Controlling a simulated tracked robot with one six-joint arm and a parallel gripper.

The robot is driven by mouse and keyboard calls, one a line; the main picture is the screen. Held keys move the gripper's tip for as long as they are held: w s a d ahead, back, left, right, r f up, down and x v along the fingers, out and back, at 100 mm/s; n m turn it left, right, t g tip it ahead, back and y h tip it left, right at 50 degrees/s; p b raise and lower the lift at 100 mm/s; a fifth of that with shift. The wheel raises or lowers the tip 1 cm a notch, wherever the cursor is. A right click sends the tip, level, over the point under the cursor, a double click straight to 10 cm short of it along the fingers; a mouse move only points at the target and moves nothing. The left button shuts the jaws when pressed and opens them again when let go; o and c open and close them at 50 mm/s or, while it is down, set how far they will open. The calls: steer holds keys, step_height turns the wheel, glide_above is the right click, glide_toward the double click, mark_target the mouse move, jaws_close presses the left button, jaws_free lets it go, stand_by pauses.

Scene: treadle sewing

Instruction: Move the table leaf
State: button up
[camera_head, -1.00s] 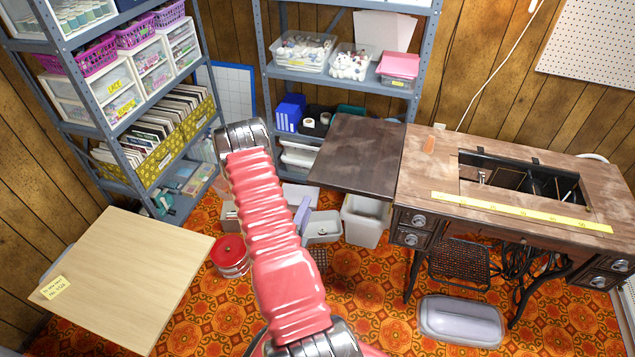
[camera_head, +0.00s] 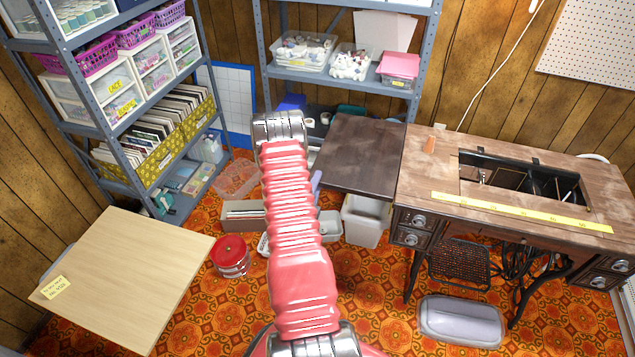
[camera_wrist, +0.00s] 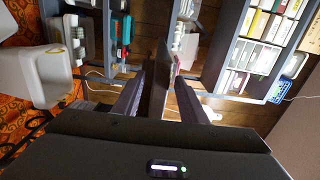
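The table leaf (camera_head: 362,155) is a dark brown flat board. It sticks out level from the left end of the wooden sewing table (camera_head: 420,180). My gripper (camera_head: 316,182) is at the leaf's left edge in the head view, mostly hidden behind my red arm; only a bit of a purple-grey finger shows. In the wrist view my gripper (camera_wrist: 160,76) has its fingers apart, one on each side of the leaf (camera_wrist: 156,85), which shows edge-on as a brown strip between them. Gaps seem to show beside the leaf; contact is hard to judge.
A white bin (camera_head: 366,222) stands under the leaf. A red tin (camera_head: 230,254) and small boxes sit on the orange floor. A light wooden table (camera_head: 130,275) is at left. Metal shelves (camera_head: 345,82) stand behind. A grey case (camera_head: 460,320) lies before the sewing table.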

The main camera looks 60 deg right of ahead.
steer(key=shift+w+d, duration=0.1)
steer(key=shift+d, duration=0.8)
jaws_close()
